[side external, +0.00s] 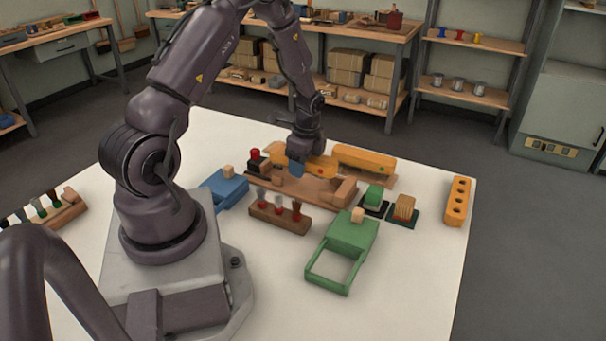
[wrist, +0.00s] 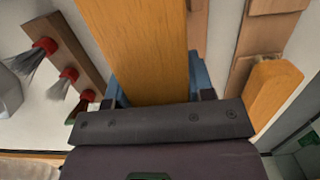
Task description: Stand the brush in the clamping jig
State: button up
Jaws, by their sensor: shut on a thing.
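My gripper (side external: 297,167), with blue fingertips, points down over the brown wooden fixture (side external: 318,189), which may be the clamping jig. It is shut on a long orange wooden bar (side external: 318,164). In the wrist view this bar (wrist: 145,50) fills the middle, between the blue fingers (wrist: 201,78). It may be the brush; I see no bristles on it, and its underside is hidden. A red knob (side external: 255,153) on a dark block stands at the fixture's left end. I cannot tell whether the bar touches the fixture.
A rack (side external: 268,214) of red-collared bristle tufts stands in front, with a blue tool (side external: 223,188) to its left. A green frame (side external: 349,233), small green block (side external: 374,195), bristled block (side external: 403,207) and yellow holed bar (side external: 457,201) lie rightward. Another orange bar (side external: 364,160) lies behind.

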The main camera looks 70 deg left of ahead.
aim_at(303, 183)
jog(key=shift+w+a+f, duration=0.1)
jog(key=shift+f, duration=0.8)
jog(key=shift+w+a+f, duration=0.1)
jog(key=shift+f, duration=0.8)
jog(key=shift+f, duration=0.15)
jog(key=o, duration=1)
jog(key=r, duration=0.8)
jog(key=w+d+r, duration=0.1)
jog(key=r, duration=0.3)
jog(key=w+d+r+n+t, duration=0.1)
jog(key=d+r+n+t, duration=0.1)
jog(key=d+r, duration=0.6)
jog(key=s+d+r+n+t, duration=0.1)
jog(key=s+d+r+n, duration=0.1)
jog(key=s+d+r, duration=0.2)
jog(key=s+d+r+n+t, duration=0.2)
jog(key=s+d+r, duration=0.2)
jog(key=d, duration=0.3)
jog(key=s+d+r+n+t+h, duration=0.1)
jog(key=s+d+r+n, duration=0.2)
jog(key=s+d+r, duration=0.1)
jog(key=shift+s+d+r+t, duration=0.25)
jog(key=shift+d+r+t, duration=0.05)
jog(key=shift+d+r, duration=0.6)
